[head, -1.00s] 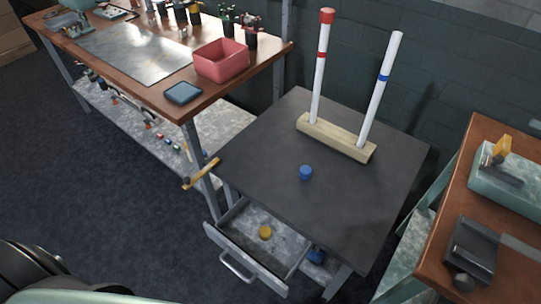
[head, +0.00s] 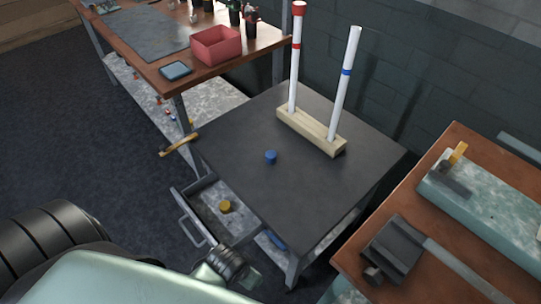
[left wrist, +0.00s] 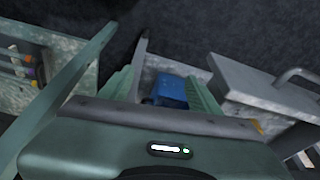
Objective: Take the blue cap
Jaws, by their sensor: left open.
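The small blue cap (head: 271,157) sits on the dark tabletop (head: 300,195), in front of the wooden stand (head: 311,131). The stand holds two upright white tubes. The left tube (head: 295,75) has a red band and a red cap on top; the right tube (head: 345,85) has a blue band and a bare top. My left gripper (head: 240,275) is low beside the open drawer, below and apart from the cap. In the left wrist view its fingers (left wrist: 160,90) are open, with a blue block-like thing (left wrist: 172,90) visible beyond them. My right gripper is out of view.
The open drawer (head: 181,203) juts out under the tabletop with a yellow cap (head: 225,206) in it. A workbench with a red bin (head: 216,46) stands at the back left. Another bench (head: 390,215) with tools stands close on the right.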

